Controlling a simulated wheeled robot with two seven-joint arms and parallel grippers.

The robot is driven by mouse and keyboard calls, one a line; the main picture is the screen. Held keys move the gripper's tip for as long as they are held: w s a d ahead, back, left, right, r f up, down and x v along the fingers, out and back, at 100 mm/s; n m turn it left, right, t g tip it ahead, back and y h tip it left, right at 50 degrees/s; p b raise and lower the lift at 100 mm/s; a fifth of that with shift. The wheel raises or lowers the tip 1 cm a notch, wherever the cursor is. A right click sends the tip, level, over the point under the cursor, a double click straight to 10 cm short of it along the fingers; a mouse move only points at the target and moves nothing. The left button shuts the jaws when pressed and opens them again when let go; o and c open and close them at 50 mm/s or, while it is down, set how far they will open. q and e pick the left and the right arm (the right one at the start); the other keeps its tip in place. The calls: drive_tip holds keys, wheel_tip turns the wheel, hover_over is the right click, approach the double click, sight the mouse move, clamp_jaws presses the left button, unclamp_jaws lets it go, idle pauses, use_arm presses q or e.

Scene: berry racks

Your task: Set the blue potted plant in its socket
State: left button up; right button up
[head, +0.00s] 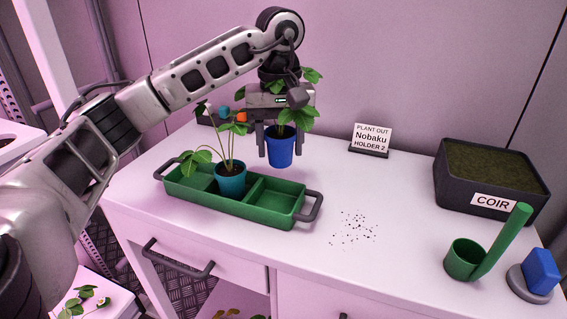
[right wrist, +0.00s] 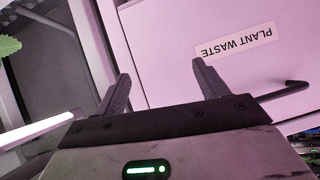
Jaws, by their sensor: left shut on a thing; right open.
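The blue potted plant (head: 281,151) hangs upright between the fingers of my left gripper (head: 280,140), above the white bench behind the green tray. My left gripper is shut on its pot. Part of the plant's leaves is hidden by the gripper body. The green tray (head: 264,213) has several compartments, and a teal pot with a plant (head: 231,180) stands in its middle one. I cannot tell which place is the blue plant's socket. My right gripper (right wrist: 165,85) is open and empty in the right wrist view, in front of a panel labelled PLANT WASTE (right wrist: 236,42).
A sign (head: 371,138) reading "PLANT OUT Nobaku HOLDER 2" stands at the back. A dark COIR box (head: 450,185), a green scoop (head: 466,262) and a blue block (head: 541,270) are on the right. Dark crumbs (head: 354,230) lie mid-bench. The tray's right compartment is empty.

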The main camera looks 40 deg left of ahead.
sight(284, 161)
use_arm(q)
drive_tip(key=shift+w+a+f, duration=0.15)
drive_tip(key=shift+w+f, duration=0.35)
drive_tip(key=shift+f, duration=0.1)
drive_tip(key=shift+w+a+f, duration=0.15)
drive_tip(key=shift+w+f, duration=0.3)
drive_tip(key=shift+f, duration=1.65)
drive_tip(key=shift+f, duration=0.2)
drive_tip(key=o, duration=1.1)
drive_tip(key=shift+r, duration=0.15)
